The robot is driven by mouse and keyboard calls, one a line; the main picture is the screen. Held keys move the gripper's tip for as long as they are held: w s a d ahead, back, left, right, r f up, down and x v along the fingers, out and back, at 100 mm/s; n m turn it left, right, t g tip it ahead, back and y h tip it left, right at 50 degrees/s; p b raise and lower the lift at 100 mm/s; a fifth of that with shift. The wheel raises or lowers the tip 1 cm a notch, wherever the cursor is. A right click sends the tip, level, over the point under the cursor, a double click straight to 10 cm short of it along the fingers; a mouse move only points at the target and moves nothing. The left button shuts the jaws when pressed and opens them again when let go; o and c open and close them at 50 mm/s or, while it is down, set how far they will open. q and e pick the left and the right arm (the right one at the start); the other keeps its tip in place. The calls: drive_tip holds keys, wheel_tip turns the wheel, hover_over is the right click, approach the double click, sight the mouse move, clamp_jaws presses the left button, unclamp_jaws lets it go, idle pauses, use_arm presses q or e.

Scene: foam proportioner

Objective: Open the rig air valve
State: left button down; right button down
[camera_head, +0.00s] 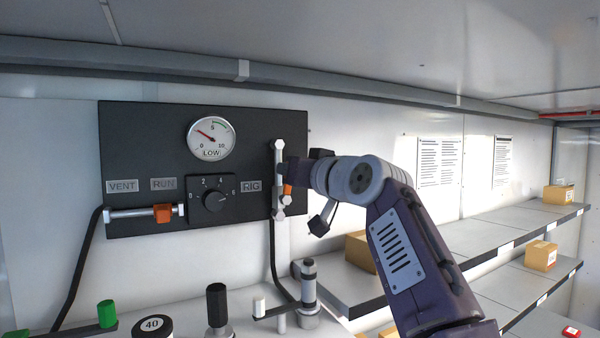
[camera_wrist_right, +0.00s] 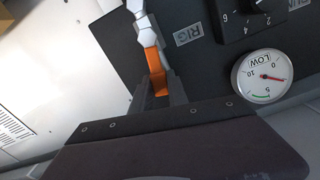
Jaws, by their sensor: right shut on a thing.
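The rig air valve is a silvery vertical pipe (camera_head: 278,155) with hex fittings at the right edge of the black panel, beside the RIG label (camera_head: 251,187). Its orange handle (camera_head: 288,190) is mostly hidden by my right gripper (camera_head: 284,177) in the head view. In the right wrist view the orange handle (camera_wrist_right: 151,52) runs from the pale fitting (camera_wrist_right: 145,29) down between the fingers of my right gripper (camera_wrist_right: 157,92), which is shut on it. The handle's exact angle to the pipe is hard to tell. My left gripper is not in view.
The black panel (camera_head: 140,150) carries a gauge (camera_head: 211,138) with its needle in the low range, a dial (camera_head: 212,200), and a second valve with an orange handle (camera_head: 164,213) under VENT and RUN. Bench fittings (camera_head: 217,305) stand below; shelves with boxes (camera_head: 540,256) are right.

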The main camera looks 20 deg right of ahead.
drive_tip(key=shift+s+a+r+n, duration=0.15)
drive_tip(key=shift+a+n, duration=0.15)
drive_tip(key=shift+n, duration=0.25)
drive_tip(key=shift+a+r+n, duration=0.15)
drive_tip(key=shift+a+n, duration=0.1)
drive_tip(key=shift+n, duration=0.3)
drive_tip(key=c, duration=1.6)
unclamp_jaws()
drive_tip(key=shift+c, duration=0.2)
drive_tip(key=o, duration=0.4)
drive_tip(key=shift+w+a, duration=0.1)
drive_tip(key=shift+w, duration=0.1)
drive_tip(key=shift+c, duration=0.2)
drive_tip(key=shift+w+a+f, duration=0.15)
drive_tip(key=shift+w+f, duration=0.15)
drive_tip(key=shift+w, duration=0.2)
drive_tip(key=shift+s+f, duration=0.1)
drive_tip(key=shift+s, duration=0.15)
use_arm(q)
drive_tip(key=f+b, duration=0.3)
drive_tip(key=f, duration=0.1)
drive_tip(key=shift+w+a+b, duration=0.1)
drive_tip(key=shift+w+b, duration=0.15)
drive_tip(key=shift+b, duration=0.15)
use_arm(e)
drive_tip(key=s+d, duration=0.1)
drive_tip(key=s, duration=0.7)
drive_tip(key=shift+s+d, duration=0.2)
drive_tip(key=shift+d, duration=0.15)
